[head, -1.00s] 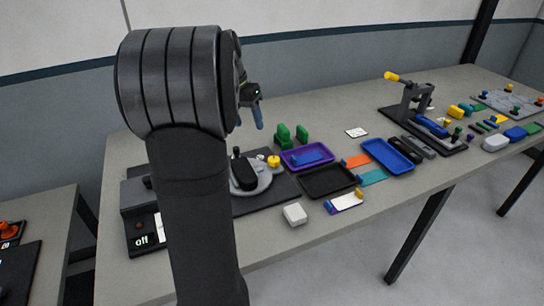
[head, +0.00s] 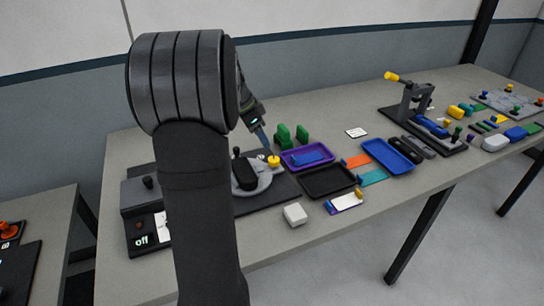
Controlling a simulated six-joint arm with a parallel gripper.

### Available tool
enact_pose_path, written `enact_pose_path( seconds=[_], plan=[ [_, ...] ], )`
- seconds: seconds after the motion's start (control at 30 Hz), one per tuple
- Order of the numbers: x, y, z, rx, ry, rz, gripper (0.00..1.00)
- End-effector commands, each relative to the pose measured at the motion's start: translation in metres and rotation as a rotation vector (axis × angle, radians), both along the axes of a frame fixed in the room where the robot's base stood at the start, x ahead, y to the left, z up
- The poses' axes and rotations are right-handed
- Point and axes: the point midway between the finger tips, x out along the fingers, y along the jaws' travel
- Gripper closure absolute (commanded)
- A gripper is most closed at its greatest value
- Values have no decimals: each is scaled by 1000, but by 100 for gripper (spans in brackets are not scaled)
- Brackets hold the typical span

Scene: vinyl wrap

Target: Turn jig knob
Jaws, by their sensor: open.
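The jig is a dark base plate (head: 283,188) with a round grey disc on it, partly hidden behind my arm. A yellow knob (head: 273,161) stands at the disc's far right edge. A black upright handle (head: 240,172) sits on the disc, next to my arm. My gripper (head: 263,143) is open, with its blue fingertips pointing down just above and slightly left of the yellow knob. I cannot tell whether the fingers touch the knob. Part of the gripper and the left side of the disc are hidden by my arm.
Green blocks (head: 284,136) stand just right of my gripper. A purple tray (head: 318,165), a black tray (head: 318,190) and a blue tray (head: 392,157) lie to the right. A white block (head: 295,214) sits near the front edge. A control box reading "off" (head: 140,240) is at left.

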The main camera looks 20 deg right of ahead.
Motion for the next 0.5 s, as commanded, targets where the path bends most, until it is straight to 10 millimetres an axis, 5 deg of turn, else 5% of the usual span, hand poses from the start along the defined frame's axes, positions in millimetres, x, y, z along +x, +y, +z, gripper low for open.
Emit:
enact_pose_path(
  seconds=[0.3, 0.5],
  plan=[
    [-1, -27, -65, 2, 4, -3, 43],
    [-1, -37, -89, 1, 2, -1, 43]
  ],
)
